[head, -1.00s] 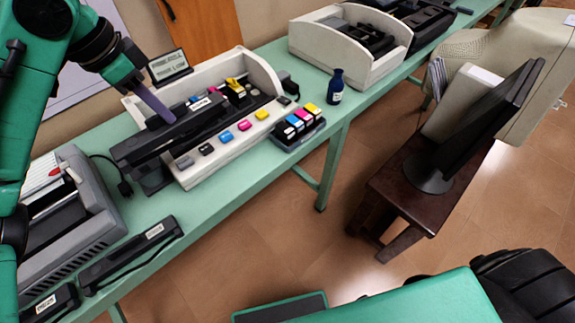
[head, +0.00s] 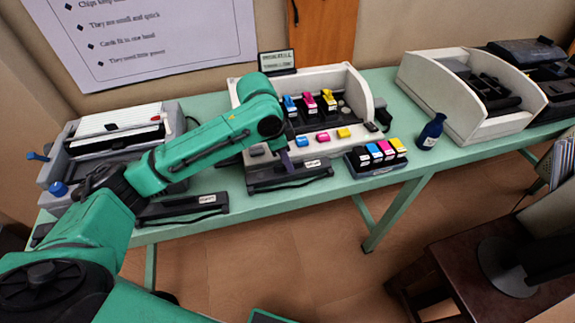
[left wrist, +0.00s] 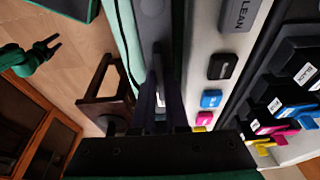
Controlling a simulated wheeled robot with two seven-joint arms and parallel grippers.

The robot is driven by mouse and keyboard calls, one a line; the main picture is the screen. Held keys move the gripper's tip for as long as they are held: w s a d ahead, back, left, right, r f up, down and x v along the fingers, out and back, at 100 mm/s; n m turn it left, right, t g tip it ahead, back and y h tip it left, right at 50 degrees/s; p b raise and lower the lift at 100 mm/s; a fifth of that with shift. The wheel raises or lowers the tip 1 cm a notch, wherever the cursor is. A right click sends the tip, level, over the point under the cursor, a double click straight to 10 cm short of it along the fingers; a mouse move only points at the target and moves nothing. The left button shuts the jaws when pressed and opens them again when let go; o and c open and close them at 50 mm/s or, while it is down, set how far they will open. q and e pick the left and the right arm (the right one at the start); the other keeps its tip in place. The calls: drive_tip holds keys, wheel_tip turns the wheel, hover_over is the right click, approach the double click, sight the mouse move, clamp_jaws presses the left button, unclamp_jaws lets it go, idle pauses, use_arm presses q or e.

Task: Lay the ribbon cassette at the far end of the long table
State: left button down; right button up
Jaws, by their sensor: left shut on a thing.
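My left gripper (head: 290,168) comes down on a long black ribbon cassette (head: 318,173) with a small white label. The fingers are shut on it. The cassette is in front of the open cartridge printer, by the front edge of the long green table (head: 392,104). I cannot tell whether it touches the tabletop. In the left wrist view the fingers (left wrist: 163,88) point away from the camera, and the cassette is hard to make out there.
The open printer (head: 364,92) holds coloured cartridges. A cartridge tray (head: 376,168), a blue bottle (head: 431,132) and a white-walled printer (head: 530,98) stand to the right. A similar black cassette (head: 182,210) and a grey printer (head: 172,120) are left.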

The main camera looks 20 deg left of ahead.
use_arm(q)
drive_tip(key=shift+f, duration=0.85)
drive_tip(key=shift+f, duration=0.1)
drive_tip(key=c, duration=0.9)
unclamp_jaws()
drive_tip(key=v, duration=1.2)
drive_tip(key=shift+d, duration=0.1)
